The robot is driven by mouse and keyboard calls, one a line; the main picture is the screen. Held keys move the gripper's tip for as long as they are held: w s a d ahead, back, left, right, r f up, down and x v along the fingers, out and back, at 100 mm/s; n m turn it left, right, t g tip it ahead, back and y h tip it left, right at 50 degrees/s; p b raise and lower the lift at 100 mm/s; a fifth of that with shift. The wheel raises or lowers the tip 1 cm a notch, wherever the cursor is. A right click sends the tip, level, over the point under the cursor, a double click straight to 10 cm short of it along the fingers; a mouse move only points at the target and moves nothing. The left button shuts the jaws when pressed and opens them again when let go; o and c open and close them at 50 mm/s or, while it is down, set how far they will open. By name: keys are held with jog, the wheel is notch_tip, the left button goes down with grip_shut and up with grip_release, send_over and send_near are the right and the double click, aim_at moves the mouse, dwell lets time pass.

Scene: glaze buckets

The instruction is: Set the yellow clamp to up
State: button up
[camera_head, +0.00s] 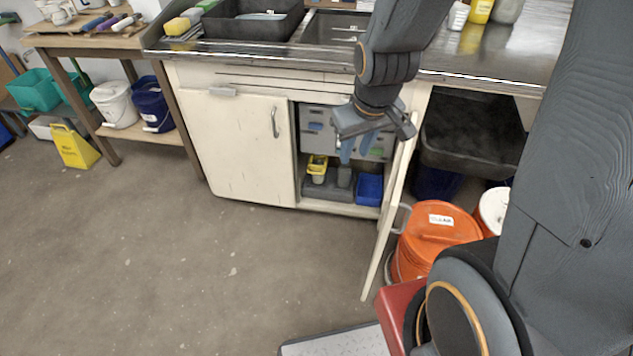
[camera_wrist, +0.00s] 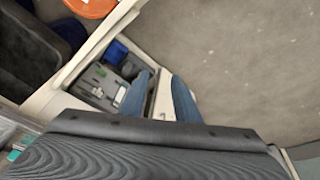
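A small yellow piece (camera_head: 317,163), which looks like the yellow clamp, is inside the open cabinet, at the left end of a grey tray (camera_head: 320,190). It is too small for me to tell its position. My gripper (camera_head: 356,148) hangs in front of the cabinet opening, up and to the right of the yellow piece and apart from it. Its two blue fingers are spread with nothing between them, as the wrist view (camera_wrist: 160,76) also shows. In the wrist view the tray (camera_wrist: 112,82) lies left of the fingers, and I cannot make out the yellow piece there.
The right cabinet door (camera_head: 392,205) stands open and juts into the room. The left door (camera_head: 238,145) is shut. A blue bin (camera_head: 369,189) sits right of the tray. An orange bucket (camera_head: 432,240) stands beyond the open door. The floor in front is clear.

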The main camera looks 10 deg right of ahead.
jog(key=w+f+n+t+b, duration=0.3)
jog(key=w+f+n+b, duration=0.1)
jog(key=w+f+b, duration=0.95)
jog(key=w+f+n+t+b, duration=0.35)
jog(key=w+f+b, duration=0.7)
jog(key=f, duration=0.55)
jog(key=n+t+b, duration=0.6)
jog(key=n+b, duration=0.1)
jog(key=b, duration=1.5)
send_near(318, 166)
jog(key=s+a+f, duration=0.1)
jog(key=s+a, duration=0.1)
jog(key=s, duration=0.1)
jog(key=w+f+b, duration=0.1)
jog(key=w+b, duration=0.3)
jog(key=w, duration=0.4)
jog(key=shift+f, duration=0.35)
jog(key=shift+d+g, duration=0.1)
jog(key=shift+g, duration=0.15)
jog(key=shift+c, duration=0.2)
grip_shut()
